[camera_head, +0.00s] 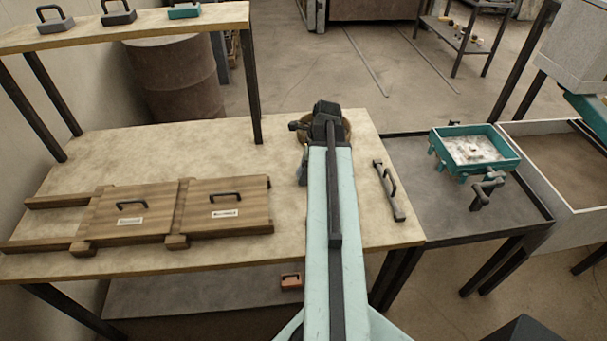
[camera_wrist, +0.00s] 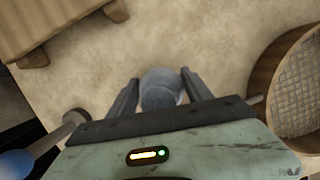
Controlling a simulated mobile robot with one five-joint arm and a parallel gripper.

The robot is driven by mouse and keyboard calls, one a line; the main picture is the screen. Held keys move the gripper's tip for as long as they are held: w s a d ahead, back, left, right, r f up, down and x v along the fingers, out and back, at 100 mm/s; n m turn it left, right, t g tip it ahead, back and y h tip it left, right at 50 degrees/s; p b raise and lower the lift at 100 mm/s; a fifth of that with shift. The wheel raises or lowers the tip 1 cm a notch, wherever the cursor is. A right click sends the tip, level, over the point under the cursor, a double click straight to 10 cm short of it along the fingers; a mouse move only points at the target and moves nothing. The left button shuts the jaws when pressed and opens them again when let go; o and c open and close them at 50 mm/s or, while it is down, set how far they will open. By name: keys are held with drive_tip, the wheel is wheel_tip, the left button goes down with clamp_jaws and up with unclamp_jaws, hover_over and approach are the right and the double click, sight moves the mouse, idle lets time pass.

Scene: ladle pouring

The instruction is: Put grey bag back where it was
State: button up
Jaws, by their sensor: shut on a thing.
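The grey bag (camera_wrist: 160,88) shows in the wrist view as a rounded grey shape between the two fingers of my gripper (camera_wrist: 160,80). The fingers are shut on it, one on each side. It is above or on the pale tabletop; I cannot tell if it touches. In the head view my arm hides the bag and most of the gripper, which is over the right part of the wooden table (camera_head: 190,150).
A round wooden container (camera_wrist: 277,75) stands close on the right in the wrist view. A black handle (camera_head: 389,190) lies right of my arm. A teal tray (camera_head: 475,150) stands on the grey side table (camera_head: 415,170). A shelf (camera_head: 140,27) rises behind.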

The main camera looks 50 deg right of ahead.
drive_tip(key=shift+f, duration=0.2)
drive_tip(key=o, duration=1.4)
drive_tip(key=p+v, duration=1.1)
drive_tip(key=v, duration=0.1)
drive_tip(key=shift+r+p, duration=0.2)
drive_tip(key=shift+p, duration=0.1)
drive_tip(key=shift+s, duration=0.1)
